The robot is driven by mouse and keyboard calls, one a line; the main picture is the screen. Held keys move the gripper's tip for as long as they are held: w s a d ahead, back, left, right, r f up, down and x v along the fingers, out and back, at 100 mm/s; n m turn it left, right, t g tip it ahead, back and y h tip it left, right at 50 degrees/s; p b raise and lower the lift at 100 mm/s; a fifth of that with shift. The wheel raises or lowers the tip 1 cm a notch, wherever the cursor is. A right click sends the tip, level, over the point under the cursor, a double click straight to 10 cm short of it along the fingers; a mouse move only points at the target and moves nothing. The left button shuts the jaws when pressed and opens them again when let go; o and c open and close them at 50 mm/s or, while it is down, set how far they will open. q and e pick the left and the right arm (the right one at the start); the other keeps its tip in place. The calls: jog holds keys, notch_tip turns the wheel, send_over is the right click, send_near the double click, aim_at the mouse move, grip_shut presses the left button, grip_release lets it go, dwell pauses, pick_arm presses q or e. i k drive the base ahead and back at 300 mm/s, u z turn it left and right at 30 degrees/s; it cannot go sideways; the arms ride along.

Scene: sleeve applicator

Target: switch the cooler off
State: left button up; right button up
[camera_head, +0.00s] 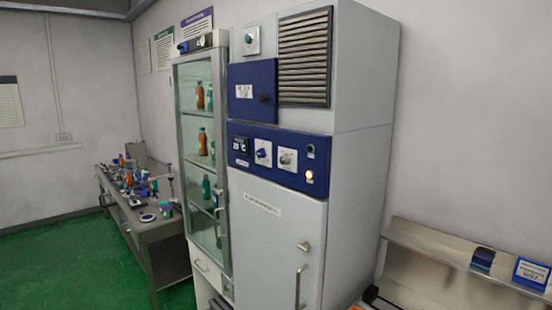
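A glass-door cabinet (226,240) with bottles on its shelves stands left of centre, door shut. Its top strip (195,43) carries a small round white control and a dark part, too small to read. Against its right side stands a tall grey cabinet (362,170). Its blue control panel (276,178) has a lit display (241,145) that seems to read 20 °C, a blue-and-white knob (263,152), a pale knob (287,160) and a glowing lamp (308,176). No label I can read tells which cabinet is the cooler. Neither of my grippers is in view.
A grey bench (157,233) with bottles and small items stands at the left by the wall. A metal counter (430,265) with a blue sign (532,274) is at the lower right. The green floor (50,260) is clear at the left.

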aim_at(285, 160)
jog(key=k, duration=0.6)
jog(key=u, duration=0.85)
jog(key=i, duration=1.25)
jog(key=z, duration=0.25)
